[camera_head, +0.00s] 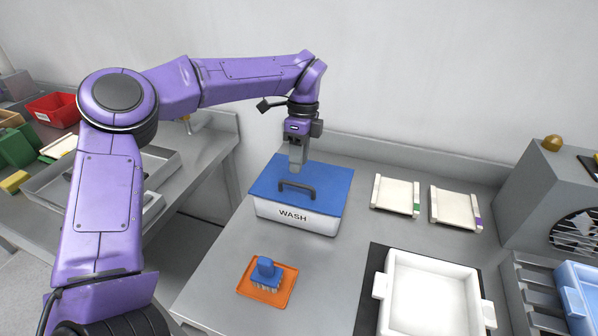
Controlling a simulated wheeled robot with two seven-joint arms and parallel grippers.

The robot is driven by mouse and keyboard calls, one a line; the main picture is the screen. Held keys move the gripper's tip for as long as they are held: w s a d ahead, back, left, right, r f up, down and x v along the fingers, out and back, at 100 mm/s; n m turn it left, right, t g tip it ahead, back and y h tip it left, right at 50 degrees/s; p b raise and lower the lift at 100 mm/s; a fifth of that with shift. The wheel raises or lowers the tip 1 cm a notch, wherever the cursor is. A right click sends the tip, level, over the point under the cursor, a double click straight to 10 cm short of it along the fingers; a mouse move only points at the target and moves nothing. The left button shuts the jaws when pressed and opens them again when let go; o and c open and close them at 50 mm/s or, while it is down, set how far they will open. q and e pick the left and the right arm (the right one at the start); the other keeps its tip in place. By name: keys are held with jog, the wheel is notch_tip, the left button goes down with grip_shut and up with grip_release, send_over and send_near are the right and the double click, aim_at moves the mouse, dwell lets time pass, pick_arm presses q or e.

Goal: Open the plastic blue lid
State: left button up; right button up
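A flat blue lid (325,182) with a dark arched handle (297,187) lies on a white box marked WASH (292,217) on the grey table. The lid sits closed on the box. My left gripper (296,172) points down over the lid, just behind the handle as seen from the head. Whether its fingers touch the handle or lid cannot be told. Its fingers look close together, but a gap between them cannot be made out. My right gripper is not in view.
An orange tray (245,287) with a blue brush (266,272) lies in front of the box. A white tray (428,265) on a black mat and two cream plates (397,194) are to the right. A grey fan unit (540,190) stands far right.

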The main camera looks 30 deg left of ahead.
pick_arm(q)
send_over(298, 193)
notch_tip(298, 193, down, 5)
jog(key=shift+w+d+r+p, duration=0.1)
jog(key=shift+r+p, duration=0.1)
jog(key=shift+p, duration=0.2)
jog(key=shift+f, duration=0.35)
jog(key=shift+s, duration=0.2)
grip_shut()
jog(key=shift+r, duration=0.15)
